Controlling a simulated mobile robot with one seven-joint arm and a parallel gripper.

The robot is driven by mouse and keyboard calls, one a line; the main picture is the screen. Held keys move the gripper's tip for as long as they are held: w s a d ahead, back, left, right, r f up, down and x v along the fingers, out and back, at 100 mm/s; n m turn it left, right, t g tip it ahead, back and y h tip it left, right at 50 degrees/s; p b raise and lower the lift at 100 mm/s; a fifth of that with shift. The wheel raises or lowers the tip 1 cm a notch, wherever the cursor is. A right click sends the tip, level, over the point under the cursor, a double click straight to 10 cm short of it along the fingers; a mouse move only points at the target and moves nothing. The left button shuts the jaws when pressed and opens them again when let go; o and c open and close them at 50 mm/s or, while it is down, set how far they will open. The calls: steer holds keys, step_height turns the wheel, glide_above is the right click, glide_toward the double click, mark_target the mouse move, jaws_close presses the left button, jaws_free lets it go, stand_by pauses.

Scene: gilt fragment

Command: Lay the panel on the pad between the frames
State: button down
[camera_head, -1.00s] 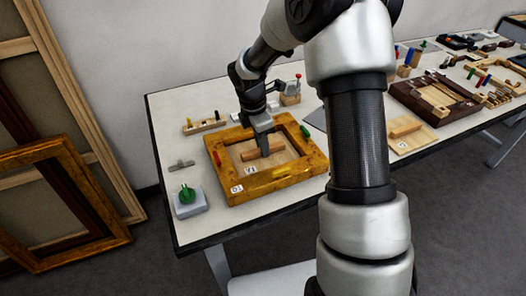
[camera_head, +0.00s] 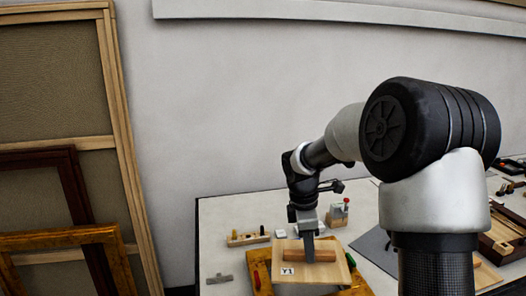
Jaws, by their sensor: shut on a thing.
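My gripper (camera_head: 309,250) is shut on the reddish wooden bar of a pale wooden panel (camera_head: 330,272) labelled Y1. The panel appears raised above the gilt frame (camera_head: 263,284) and hides most of it. Red and green clips show at the frame's sides. A grey pad (camera_head: 372,250) lies on the table right of the gilt frame, partly hidden by my arm. A dark brown frame (camera_head: 497,240) lies farther right, also partly behind my arm.
A wooden rack with small pegs (camera_head: 247,239) and a block with a red-topped tool (camera_head: 338,215) stand behind the gilt frame. A grey metal piece (camera_head: 219,279) lies at left. Large frames (camera_head: 120,130) lean on the wall at left.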

mark_target(314, 281)
steer(key=s+m+p, duration=0.2)
steer(key=m, duration=0.3)
steer(key=s+m+g+y+p, duration=0.1)
steer(key=s+m, duration=0.1)
steer(key=m, duration=0.3)
steer(key=s+m+p, duration=0.2)
steer(key=m, duration=0.2)
steer(key=shift+s+d+r+m+g+p, duration=0.15)
steer(key=shift+s+r+m+g+p, duration=0.15)
steer(key=shift+r+m, duration=0.1)
steer(key=shift+s+f+m+y, duration=0.15)
steer(key=shift+s+m+y, duration=0.3)
steer(key=shift+m, duration=0.75)
